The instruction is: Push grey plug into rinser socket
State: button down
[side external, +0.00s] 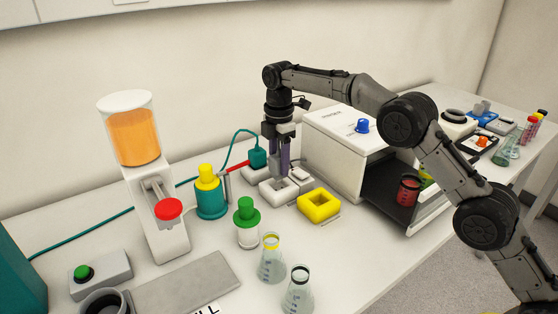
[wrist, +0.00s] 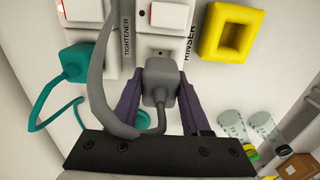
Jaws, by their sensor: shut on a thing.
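The grey plug (wrist: 160,80) is held between the purple fingers of my gripper (wrist: 160,92), which is shut on it. Its grey cord curves over the left finger in the wrist view.
A teal plug (wrist: 78,62) sits on the TIGHTENER block to the left, with a teal cord. A yellow square holder (wrist: 227,31) is to the right. A green-capped bottle (side external: 246,222) and flasks (side external: 272,262) stand in front.

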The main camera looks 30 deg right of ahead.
aim_at(279, 176)
jog(key=shift+f, duration=2.3)
dwell(1.4)
